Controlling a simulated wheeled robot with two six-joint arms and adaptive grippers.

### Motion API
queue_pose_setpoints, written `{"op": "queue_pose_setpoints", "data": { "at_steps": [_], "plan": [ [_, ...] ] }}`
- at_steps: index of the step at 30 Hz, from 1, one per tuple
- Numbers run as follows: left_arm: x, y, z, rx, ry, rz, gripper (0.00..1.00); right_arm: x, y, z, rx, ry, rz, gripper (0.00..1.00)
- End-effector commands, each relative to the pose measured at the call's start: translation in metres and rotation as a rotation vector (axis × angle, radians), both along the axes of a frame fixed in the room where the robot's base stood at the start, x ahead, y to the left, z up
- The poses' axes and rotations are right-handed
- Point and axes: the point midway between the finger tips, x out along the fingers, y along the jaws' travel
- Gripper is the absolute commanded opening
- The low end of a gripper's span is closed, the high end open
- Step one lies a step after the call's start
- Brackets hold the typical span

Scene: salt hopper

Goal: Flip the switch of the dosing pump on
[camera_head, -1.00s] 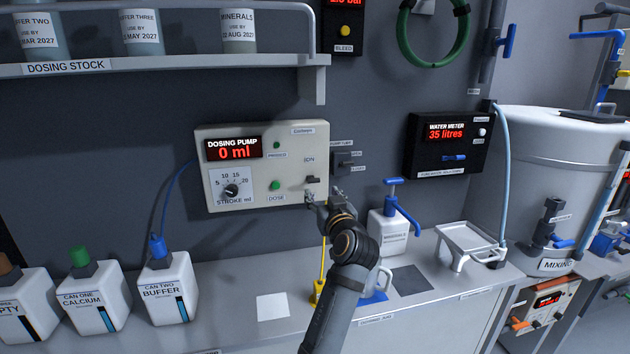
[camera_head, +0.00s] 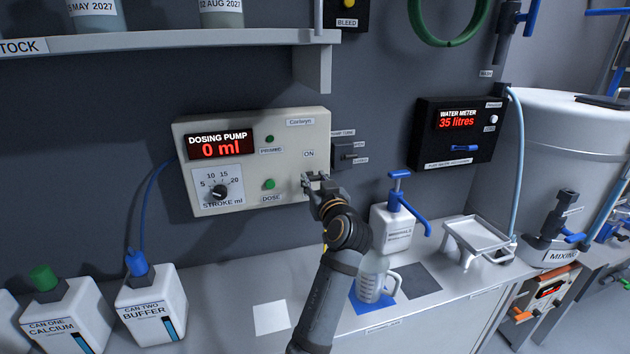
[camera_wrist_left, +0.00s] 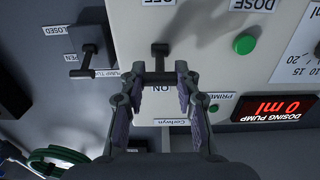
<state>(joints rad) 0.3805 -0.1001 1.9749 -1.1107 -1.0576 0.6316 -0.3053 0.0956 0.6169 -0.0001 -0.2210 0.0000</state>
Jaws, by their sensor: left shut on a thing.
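The dosing pump (camera_head: 290,128) is a pale box on the wall, with a red display reading 0 ml, a stroke dial and a green dose button. Its dark switch (camera_wrist_left: 160,50) is at the right of its front, by the ON label; the wrist view shows it upside down. My left gripper (camera_head: 314,178) is at the switch; in the wrist view its fingers (camera_wrist_left: 160,76) are shut on the switch's crossbar. In the head view the fingers mostly hide the switch. My right gripper is out of view.
A small dark valve box (camera_head: 347,155) is close to the pump's right side. The shelf (camera_head: 200,45) overhangs above. On the counter below stand a measuring jug (camera_head: 371,284), a white pump bottle (camera_head: 390,222) and white cans (camera_head: 150,305).

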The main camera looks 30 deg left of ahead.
Motion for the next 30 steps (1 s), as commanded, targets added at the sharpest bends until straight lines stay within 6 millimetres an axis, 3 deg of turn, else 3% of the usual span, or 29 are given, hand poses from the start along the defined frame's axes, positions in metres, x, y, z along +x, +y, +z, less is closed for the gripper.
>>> {"op": "queue_pose_setpoints", "data": {
  "at_steps": [1, 5, 10, 15, 26, 27, 30],
  "plan": [
    [0.000, 0.000, -0.001, 0.000, 0.003, 0.000, 0.15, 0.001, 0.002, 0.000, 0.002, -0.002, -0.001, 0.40],
    [0.000, 0.000, -0.001, 0.000, 0.003, 0.000, 0.00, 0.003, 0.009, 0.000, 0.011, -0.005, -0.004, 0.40],
    [0.001, 0.001, 0.011, -0.048, 0.042, 0.003, 0.00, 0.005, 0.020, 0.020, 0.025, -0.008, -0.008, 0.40],
    [0.002, 0.002, 0.015, -0.133, 0.116, 0.001, 0.00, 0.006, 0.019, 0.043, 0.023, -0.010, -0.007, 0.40],
    [0.003, 0.003, 0.009, -0.161, 0.141, 0.001, 0.00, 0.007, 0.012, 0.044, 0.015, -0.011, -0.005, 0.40],
    [0.003, 0.003, 0.010, -0.161, 0.141, 0.001, 0.32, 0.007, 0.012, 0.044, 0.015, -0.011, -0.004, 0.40],
    [0.003, 0.003, 0.010, -0.160, 0.141, 0.001, 0.46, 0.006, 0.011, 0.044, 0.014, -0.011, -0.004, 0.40]
  ]
}}
